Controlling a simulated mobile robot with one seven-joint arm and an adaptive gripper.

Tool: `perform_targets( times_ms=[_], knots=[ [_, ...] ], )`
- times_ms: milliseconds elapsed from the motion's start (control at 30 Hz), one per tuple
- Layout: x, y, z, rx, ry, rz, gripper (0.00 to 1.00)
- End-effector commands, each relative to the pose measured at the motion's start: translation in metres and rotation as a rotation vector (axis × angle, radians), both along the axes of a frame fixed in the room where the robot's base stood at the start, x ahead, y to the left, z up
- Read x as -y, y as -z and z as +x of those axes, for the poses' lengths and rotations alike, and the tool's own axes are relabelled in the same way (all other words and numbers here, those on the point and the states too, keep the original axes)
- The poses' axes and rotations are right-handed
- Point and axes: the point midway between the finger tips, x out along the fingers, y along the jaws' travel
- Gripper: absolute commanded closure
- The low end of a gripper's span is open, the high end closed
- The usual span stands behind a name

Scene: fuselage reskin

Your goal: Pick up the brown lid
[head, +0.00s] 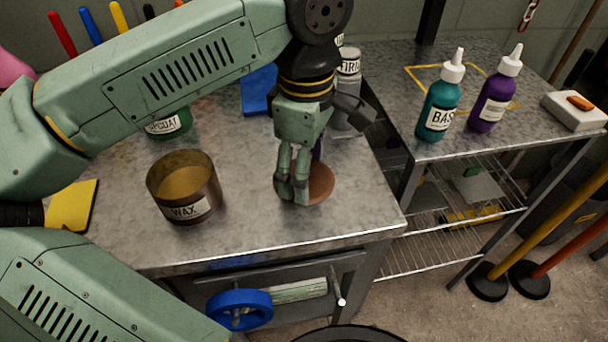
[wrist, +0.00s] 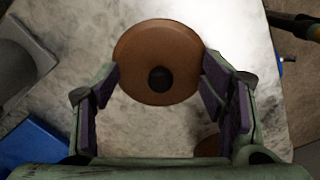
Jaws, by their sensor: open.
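The brown lid (head: 320,184) is a flat disc on the grey metal bench, partly hidden behind my fingers in the head view. In the wrist view the lid (wrist: 135,50) shows as a round brown disc with a dark knob at its middle. My gripper (head: 291,192) points down over the lid's left part. In the wrist view my gripper (wrist: 160,72) is open, with one finger on each side of the lid's lower part. Nothing is held. I cannot tell whether the fingertips touch the lid.
An open brown WAX tin (head: 182,190) stands left of the gripper. A grey bottle (head: 348,65) and a blue object (head: 258,90) are behind it. A green tin (head: 168,124) stands behind the arm. Teal (head: 438,100) and purple (head: 494,95) bottles stand on the right-hand table.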

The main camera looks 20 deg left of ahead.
Motion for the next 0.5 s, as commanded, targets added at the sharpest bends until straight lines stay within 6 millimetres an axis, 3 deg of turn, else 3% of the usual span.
perform_targets(
  times_ms=[500],
  knots=[
    [0.0000,0.0004,0.0001,0.000,0.000,0.000,0.71]
  ],
)
